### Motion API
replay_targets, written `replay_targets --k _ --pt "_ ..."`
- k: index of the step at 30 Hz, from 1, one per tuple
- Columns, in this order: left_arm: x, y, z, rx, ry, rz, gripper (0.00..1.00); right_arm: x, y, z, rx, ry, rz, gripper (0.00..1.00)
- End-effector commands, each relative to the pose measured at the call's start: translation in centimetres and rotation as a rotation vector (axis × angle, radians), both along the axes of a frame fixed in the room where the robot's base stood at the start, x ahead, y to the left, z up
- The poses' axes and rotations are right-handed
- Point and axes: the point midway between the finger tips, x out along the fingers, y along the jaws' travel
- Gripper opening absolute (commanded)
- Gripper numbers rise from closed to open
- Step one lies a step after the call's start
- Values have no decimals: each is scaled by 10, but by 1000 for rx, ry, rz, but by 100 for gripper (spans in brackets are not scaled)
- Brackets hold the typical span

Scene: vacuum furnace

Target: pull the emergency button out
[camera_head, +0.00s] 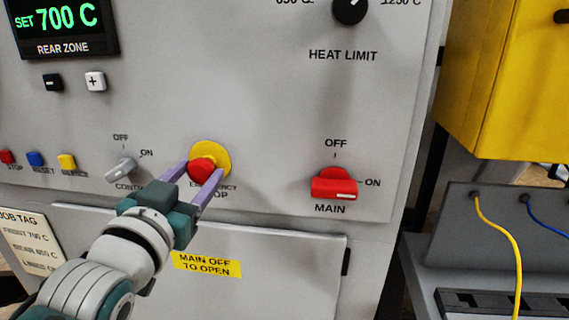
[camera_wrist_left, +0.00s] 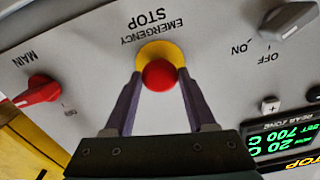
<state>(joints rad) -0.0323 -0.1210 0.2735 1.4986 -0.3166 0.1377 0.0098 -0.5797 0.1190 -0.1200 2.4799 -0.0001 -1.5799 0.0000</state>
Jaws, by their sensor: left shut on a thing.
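The emergency button (camera_head: 202,168) is a red mushroom head on a round yellow plate (camera_head: 211,152) in the lower middle of the grey panel. It also shows in the left wrist view (camera_wrist_left: 159,76), between the fingertips. My left gripper (camera_head: 194,176) reaches up from the lower left, its two purple fingers on either side of the red head. It is shut on the button. The fingers partly cover the "EMERGENCY STOP" label below the button in the head view. My right gripper is in neither view.
To the right is the red MAIN switch (camera_head: 334,188), its handle pointing toward ON. To the left is the grey CONTROL knob (camera_head: 121,170). A lower cover with a yellow "MAIN OFF TO OPEN" label (camera_head: 207,264) lies below. A yellow box (camera_head: 508,80) stands at the right.

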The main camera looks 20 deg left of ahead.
Motion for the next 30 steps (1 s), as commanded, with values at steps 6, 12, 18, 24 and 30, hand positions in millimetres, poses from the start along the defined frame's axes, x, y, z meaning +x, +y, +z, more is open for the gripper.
replay_targets --k 6,12,18,24,30 --pt "-2 0 1 1 -4 -1 0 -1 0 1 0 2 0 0" --pt "-1 0 1 1 -3 -1 74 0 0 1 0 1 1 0" --pt "-1 0 0 0 -2 0 86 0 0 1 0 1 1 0" --pt "-3 -1 0 0 -1 0 86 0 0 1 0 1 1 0" --pt "-29 -7 -1 0 2 0 86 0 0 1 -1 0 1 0"
